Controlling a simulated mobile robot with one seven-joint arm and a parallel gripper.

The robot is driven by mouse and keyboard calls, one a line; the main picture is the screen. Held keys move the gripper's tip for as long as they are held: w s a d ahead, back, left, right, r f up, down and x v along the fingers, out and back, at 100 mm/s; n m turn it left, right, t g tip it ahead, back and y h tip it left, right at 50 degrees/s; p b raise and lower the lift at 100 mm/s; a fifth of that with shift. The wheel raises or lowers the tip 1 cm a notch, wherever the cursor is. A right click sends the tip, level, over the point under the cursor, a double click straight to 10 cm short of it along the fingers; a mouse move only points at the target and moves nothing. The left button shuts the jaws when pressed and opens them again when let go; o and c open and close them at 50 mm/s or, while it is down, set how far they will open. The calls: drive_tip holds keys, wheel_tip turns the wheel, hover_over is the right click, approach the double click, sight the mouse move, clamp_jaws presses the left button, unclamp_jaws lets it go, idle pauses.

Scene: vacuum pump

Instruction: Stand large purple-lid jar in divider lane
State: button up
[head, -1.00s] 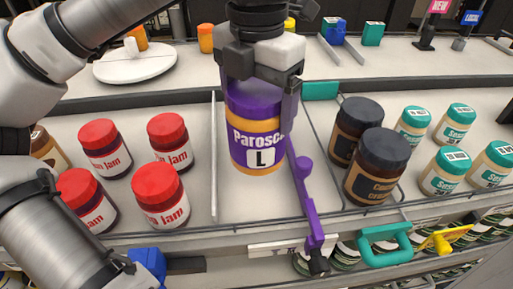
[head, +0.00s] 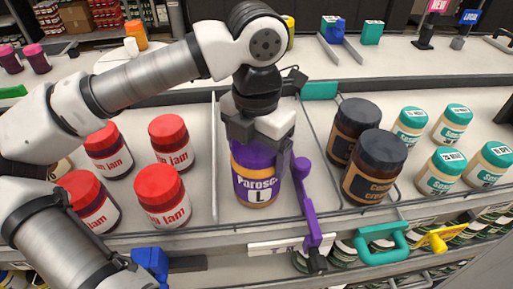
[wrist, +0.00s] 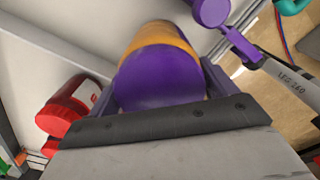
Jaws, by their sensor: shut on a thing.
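In the wrist view, the purple lid (wrist: 160,78) lies between the two fingers. Whether the jar's base touches the shelf is hard to tell.
Several red-lid jam jars (head: 162,190) stand left of the divider. Two dark jars (head: 374,168) stand to the right, beyond a wire divider. Several teal-lid jars (head: 440,170) are further right. A teal handle (head: 384,243) and shelf labels line the front edge.

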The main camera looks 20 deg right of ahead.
drive_tip(key=shift+f, duration=0.15)
drive_tip(key=o, duration=1.4)
wheel_tip(320, 180, up, 12)
drive_tip(key=shift+r+b, duration=0.2)
drive_tip(key=shift+b, duration=0.5)
